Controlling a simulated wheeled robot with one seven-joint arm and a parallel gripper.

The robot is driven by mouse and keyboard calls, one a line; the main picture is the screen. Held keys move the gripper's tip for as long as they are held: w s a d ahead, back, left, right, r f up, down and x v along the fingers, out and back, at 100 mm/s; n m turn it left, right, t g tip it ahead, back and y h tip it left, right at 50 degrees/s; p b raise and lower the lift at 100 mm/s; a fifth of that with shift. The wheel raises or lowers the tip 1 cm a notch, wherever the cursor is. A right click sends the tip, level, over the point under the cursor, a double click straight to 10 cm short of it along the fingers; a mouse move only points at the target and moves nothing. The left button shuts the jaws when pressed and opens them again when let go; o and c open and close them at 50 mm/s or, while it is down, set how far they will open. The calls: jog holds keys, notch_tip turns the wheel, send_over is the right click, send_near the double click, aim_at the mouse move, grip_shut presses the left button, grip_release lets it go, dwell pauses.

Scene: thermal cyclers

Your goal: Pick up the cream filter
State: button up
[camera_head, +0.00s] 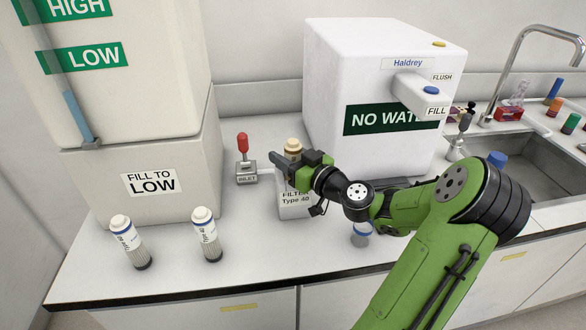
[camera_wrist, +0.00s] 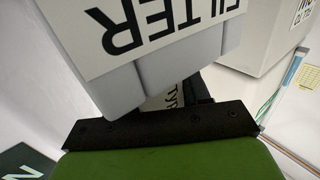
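The cream filter (camera_head: 293,147) shows as a rounded cream top above the white filter housing (camera_head: 291,209), labelled "FILTER Type 40", on the counter. Its lower part is hidden behind my gripper. My gripper (camera_head: 284,162) is at the top of the housing, right at the cream filter in the head view. Whether the fingers touch or grip the filter cannot be told. In the wrist view, the labelled housing (camera_wrist: 115,50) fills the upper middle close to my gripper, the fingers are mostly hidden, and the cream filter is not visible.
Two white cartridges (camera_head: 130,241) and (camera_head: 206,234) stand at the front left. A red-handled inlet valve (camera_head: 246,160) is left of the housing. A large tank (camera_head: 145,170) stands at left, a white Haldrey machine (camera_head: 365,80) behind right, and a sink (camera_head: 540,165) far right.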

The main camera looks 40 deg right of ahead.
jog(key=c, duration=0.6)
notch_tip(320, 180, up, 10)
jog(key=p, duration=0.3)
